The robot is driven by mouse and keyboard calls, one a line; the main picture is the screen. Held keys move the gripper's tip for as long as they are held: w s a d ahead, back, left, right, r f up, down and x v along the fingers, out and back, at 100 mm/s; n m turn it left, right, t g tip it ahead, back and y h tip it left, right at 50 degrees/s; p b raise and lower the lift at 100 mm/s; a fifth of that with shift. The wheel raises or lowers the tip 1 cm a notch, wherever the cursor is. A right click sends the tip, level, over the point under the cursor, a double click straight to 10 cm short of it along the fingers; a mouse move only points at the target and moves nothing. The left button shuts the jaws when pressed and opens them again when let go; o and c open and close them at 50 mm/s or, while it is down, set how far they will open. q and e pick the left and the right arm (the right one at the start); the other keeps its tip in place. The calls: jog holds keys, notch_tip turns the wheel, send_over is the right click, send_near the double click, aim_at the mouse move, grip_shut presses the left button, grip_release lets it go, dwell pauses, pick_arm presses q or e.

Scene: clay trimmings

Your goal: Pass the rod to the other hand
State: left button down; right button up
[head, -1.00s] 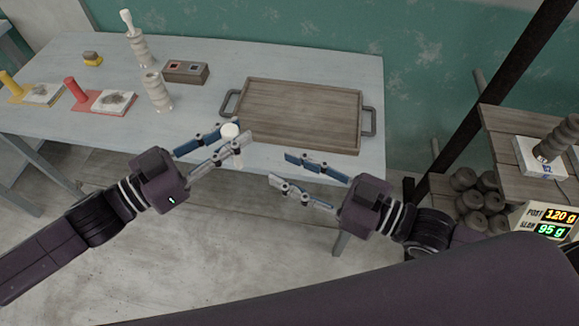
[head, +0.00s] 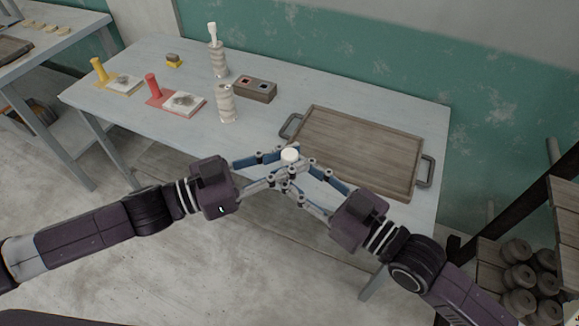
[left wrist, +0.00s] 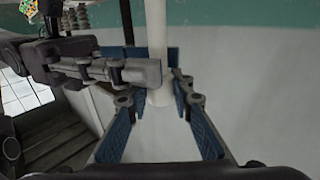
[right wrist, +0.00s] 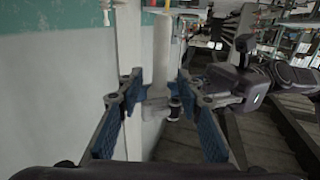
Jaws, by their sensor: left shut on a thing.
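The white rod shows as a pale round end (head: 290,154) in the head view, between my two grippers in front of the table. My left gripper (head: 281,164) is shut on it. In the left wrist view the rod (left wrist: 157,35) stands lengthwise between the blue finger pads, and a grey finger of my right gripper crosses in front of it. My right gripper (head: 294,175) has come in from the right. In the right wrist view its fingers stand open on either side of the rod (right wrist: 161,45), with small gaps beside it. The crossing fingers partly hide the rod.
A wooden tray (head: 309,177) with dark handles lies on the table (head: 150,57) just behind the grippers. Stacked beige pieces (head: 227,103), a socketed block (head: 255,89) and a red stand (head: 153,88) sit farther left. Shelves with dark rings (head: 517,277) stand at right.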

jog(key=shift+x, duration=0.85)
jog(key=shift+c, duration=0.2)
grip_shut()
pick_arm(q)
jog(key=c, duration=1.6)
grip_release()
